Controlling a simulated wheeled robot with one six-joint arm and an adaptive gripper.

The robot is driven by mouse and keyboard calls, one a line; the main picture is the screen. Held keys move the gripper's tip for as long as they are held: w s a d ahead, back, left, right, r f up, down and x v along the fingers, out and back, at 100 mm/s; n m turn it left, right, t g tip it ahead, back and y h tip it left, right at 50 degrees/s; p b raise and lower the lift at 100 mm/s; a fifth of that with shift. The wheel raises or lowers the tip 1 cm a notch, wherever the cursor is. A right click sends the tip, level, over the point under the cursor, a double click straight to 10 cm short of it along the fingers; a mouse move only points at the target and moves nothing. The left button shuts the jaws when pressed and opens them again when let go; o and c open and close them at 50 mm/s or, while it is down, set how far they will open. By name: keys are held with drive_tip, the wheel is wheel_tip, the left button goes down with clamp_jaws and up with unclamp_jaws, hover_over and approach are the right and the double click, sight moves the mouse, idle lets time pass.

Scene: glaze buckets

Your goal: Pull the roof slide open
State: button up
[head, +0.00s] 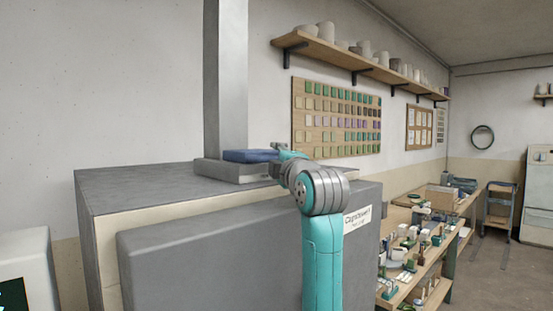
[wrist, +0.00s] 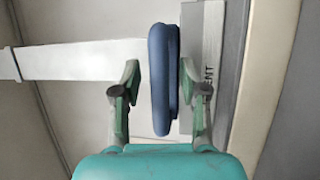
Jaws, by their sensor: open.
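The roof slide shows as a grey block (head: 225,172) lettered "…ENT" in the wrist view (wrist: 212,45), lying on top of the kiln at the foot of the flue. A long rounded blue handle (head: 250,155) runs along it. My gripper (head: 283,152) is at the right end of the handle in the head view. In the wrist view my gripper (wrist: 160,72) is open, with the blue handle (wrist: 160,85) between its fingers. There is a gap at the left finger; the right finger is close to the handle, and I cannot tell whether it touches.
The grey kiln (head: 150,185) fills the front, with the square flue (head: 226,90) rising behind the slide. A wall shelf (head: 355,65) with pots runs above right. A cluttered workbench (head: 395,290) stands to the right. The kiln top left of the slide is clear.

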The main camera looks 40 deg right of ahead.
clamp_jaws()
drive_tip(key=s, duration=0.5)
drive_tip(key=shift+s+d, duration=0.1)
drive_tip(key=shift+s, duration=0.25)
unclamp_jaws()
